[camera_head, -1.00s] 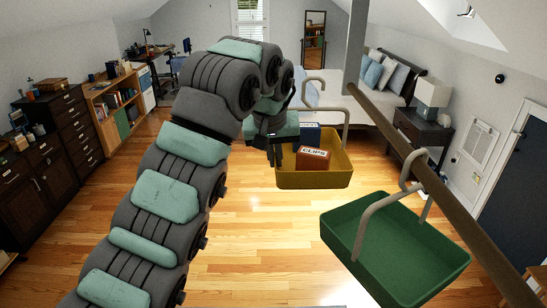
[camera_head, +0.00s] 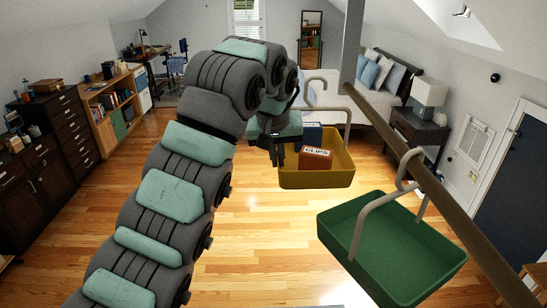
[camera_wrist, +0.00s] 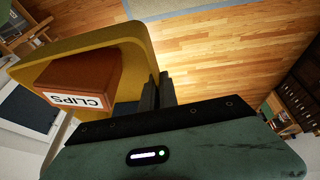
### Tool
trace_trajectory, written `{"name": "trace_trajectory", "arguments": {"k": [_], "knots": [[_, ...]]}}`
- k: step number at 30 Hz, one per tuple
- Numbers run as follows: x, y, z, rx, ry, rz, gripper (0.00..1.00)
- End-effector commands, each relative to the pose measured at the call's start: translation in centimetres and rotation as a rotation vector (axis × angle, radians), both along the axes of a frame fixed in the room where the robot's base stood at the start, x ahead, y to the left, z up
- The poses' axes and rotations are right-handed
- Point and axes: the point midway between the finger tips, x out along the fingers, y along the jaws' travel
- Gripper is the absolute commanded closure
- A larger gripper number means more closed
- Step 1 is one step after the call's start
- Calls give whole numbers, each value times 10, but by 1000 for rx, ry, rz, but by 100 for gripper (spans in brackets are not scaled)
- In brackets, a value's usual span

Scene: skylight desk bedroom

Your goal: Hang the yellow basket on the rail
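The yellow basket (camera_head: 335,179) hangs in the air left of the rail (camera_head: 440,186), roughly level. It carries an orange-brown box marked CLIPS (camera_head: 315,160) and a dark blue box (camera_head: 312,137). Its grey handle rises to an open hook (camera_head: 313,92), which is left of the rail's far end and appears apart from it. My gripper (camera_head: 277,155) is shut on the basket's left wall. In the wrist view, the fingers (camera_wrist: 158,90) pinch the yellow basket's wall (camera_wrist: 128,34) beside the CLIPS box (camera_wrist: 82,84). The dark blue box is not clear there.
A green basket (camera_head: 385,245), apparently empty, hangs by its hook on the nearer part of the rail. A grey post (camera_head: 354,45) meets the rail's far end. The rail between the post and the green hook is bare. The wood floor below is open.

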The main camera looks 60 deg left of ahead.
Motion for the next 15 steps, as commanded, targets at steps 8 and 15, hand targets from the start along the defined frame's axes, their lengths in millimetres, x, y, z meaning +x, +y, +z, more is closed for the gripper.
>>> {"name": "trace_trajectory", "arguments": {"k": [8, 15], "knots": [[11, -5, 1, 1, -1, 0, 100], [20, -9, 0, 1, -1, -1, 100]]}}
